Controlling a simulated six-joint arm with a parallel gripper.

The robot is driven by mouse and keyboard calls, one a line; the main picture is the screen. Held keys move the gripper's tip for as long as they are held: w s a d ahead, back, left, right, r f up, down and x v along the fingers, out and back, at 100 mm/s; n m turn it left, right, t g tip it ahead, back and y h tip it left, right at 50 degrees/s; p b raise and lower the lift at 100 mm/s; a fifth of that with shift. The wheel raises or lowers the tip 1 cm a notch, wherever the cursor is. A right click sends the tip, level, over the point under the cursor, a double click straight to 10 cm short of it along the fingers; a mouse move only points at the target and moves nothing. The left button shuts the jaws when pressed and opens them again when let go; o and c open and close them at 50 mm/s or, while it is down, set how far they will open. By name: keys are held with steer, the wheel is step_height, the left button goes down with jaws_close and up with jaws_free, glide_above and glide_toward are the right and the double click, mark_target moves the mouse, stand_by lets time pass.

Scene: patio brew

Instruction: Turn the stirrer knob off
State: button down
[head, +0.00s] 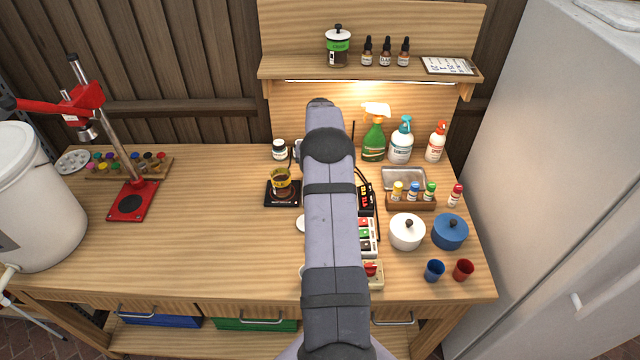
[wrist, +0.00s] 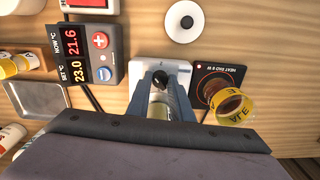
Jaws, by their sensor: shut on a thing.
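In the wrist view, a white stirrer unit (wrist: 176,68) lies on the wooden bench, with a small black knob (wrist: 160,79) on it. My gripper (wrist: 161,84) is over the unit, its two blue-grey fingers on either side of the knob, shut on it. A pale cylindrical part shows between the fingers below the knob; I cannot tell what it is. Which way the knob points is unclear. In the head view my arm hides the stirrer and the gripper.
Right of the fingers, a heat pad (wrist: 205,82) bears a glass beaker with a yellow label (wrist: 232,107). A temperature controller (wrist: 90,50) with a black cable is to the left. In the head view, white and blue pots (head: 407,234) stand right; the bench's left middle is clear.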

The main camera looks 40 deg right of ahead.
steer(key=n+b, duration=0.1)
steer(key=n, duration=0.6)
steer(key=shift+w+b, duration=0.1)
steer(key=shift+b, duration=0.25)
steer(key=n, duration=0.6)
steer(key=shift+r, duration=0.1)
steer(key=n, duration=0.4)
steer(key=shift+b, duration=0.3)
steer(key=n, duration=0.3)
steer(key=shift+n, duration=0.3)
steer(key=n, duration=0.6)
steer(key=shift+n, duration=0.3)
steer(key=c, duration=1.6)
jaws_free()
